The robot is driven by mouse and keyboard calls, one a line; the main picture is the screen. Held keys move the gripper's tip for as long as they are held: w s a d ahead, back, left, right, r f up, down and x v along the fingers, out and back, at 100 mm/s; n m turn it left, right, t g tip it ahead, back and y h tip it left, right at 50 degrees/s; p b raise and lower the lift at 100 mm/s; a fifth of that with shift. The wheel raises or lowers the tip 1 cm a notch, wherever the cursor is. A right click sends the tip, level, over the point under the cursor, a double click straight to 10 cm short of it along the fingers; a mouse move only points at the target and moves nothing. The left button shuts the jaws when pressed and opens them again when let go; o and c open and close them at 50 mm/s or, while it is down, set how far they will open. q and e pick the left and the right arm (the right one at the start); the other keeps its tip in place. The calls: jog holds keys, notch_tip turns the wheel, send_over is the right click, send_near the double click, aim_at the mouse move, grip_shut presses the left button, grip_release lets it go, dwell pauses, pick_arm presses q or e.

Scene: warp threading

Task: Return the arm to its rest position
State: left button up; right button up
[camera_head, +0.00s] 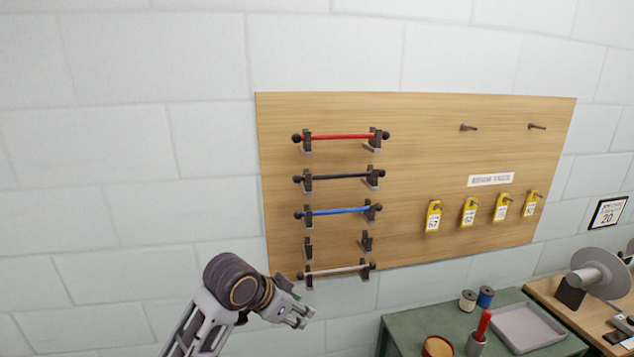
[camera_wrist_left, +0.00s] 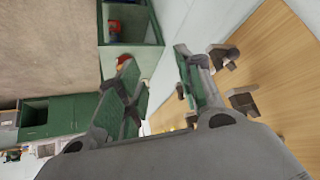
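My left arm (camera_head: 205,315) comes up from the bottom edge in the head view. Its gripper (camera_head: 299,314) is in front of the wall, just below the lower left corner of the wooden board (camera_head: 420,150). In the left wrist view the two fingers of my left gripper (camera_wrist_left: 156,75) stand apart with nothing seen held between them. Dark brackets (camera_wrist_left: 235,95) on the board are close to the right finger in that view. My right arm and gripper are not in view.
The board carries a red rod (camera_head: 342,136), black rod (camera_head: 340,176), blue rod (camera_head: 338,211), pale rod (camera_head: 335,271), an empty bracket pair (camera_head: 309,246) and yellow tags (camera_head: 469,213). A green cabinet (camera_head: 420,323) with spools and a grey tray (camera_head: 527,327) stands lower right. The wall area left is clear.

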pick_arm(q)
jog(key=s+a+f+n+g+y, duration=0.2)
jog(key=s+a+f+n+y, duration=0.45)
jog(key=s+a+f, duration=1.25)
jog(key=s+d+f+n+g+h+b, duration=0.1)
jog(key=s+f, duration=0.1)
jog(key=f, duration=1.6)
jog(key=s+d+f+h, duration=0.1)
jog(key=s+f, duration=0.2)
jog(key=f, duration=1.5)
jog(key=s+a+f, duration=0.2)
jog(key=s+f, duration=0.8)
jog(key=s, duration=0.1)
jog(key=s+a+f+g+b, duration=0.1)
jog(key=s+a+f, duration=0.1)
jog(key=s+f, duration=0.8)
jog(key=shift+s+a+f+g+y, duration=0.3)
jog(key=shift+s+f+y, duration=0.1)
jog(key=shift+s, duration=0.2)
jog(key=shift+w+d, duration=0.1)
